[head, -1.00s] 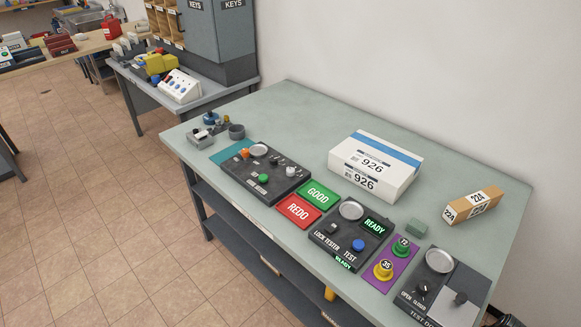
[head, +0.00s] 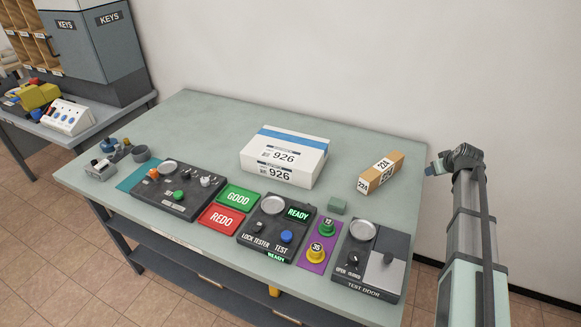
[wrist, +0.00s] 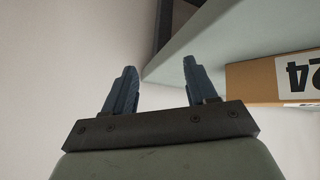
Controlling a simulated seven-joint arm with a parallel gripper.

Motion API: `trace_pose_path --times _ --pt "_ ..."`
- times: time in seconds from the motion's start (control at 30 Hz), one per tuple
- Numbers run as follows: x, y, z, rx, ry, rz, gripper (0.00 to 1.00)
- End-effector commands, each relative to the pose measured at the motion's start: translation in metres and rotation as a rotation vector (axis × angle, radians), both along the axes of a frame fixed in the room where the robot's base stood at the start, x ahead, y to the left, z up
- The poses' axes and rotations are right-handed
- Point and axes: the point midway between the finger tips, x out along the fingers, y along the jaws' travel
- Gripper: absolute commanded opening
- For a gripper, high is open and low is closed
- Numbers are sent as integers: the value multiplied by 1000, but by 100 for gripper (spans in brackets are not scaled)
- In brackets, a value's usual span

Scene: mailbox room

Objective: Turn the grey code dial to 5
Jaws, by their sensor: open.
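Several small knobs show in the head view, but I cannot tell which is the grey code dial, and no digits are readable on any. Light grey knobs (head: 207,181) sit on the dark panel at the table's left. A dark grey piece (head: 140,154) stands at the left end of the table. A dark knob (head: 258,227) is on the lock tester (head: 271,247). My gripper (wrist: 158,66) is open and empty in the wrist view. In the head view my gripper (head: 434,168) is beyond the table's right end, far from these knobs.
A white parcel (head: 283,158) marked 926 and a brown box (head: 381,172) marked 224 stand on the table (head: 210,120). Green GOOD (head: 238,197) and red REDO (head: 221,217) pads lie mid-front. The test door panel (head: 371,262) is at the right front. The back left is clear.

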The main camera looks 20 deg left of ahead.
Motion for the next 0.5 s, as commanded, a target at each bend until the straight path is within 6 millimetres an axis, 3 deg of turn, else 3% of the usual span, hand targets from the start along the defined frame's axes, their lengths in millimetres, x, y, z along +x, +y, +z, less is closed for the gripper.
trace_pose_path --times 0.03,0.23,0.37,0.5 --pt "15 19 24 -1 -27 29 57" --pt "47 91 112 1 -120 133 57" --pt "59 140 171 5 -178 199 57" --pt "57 208 219 12 -196 280 57"
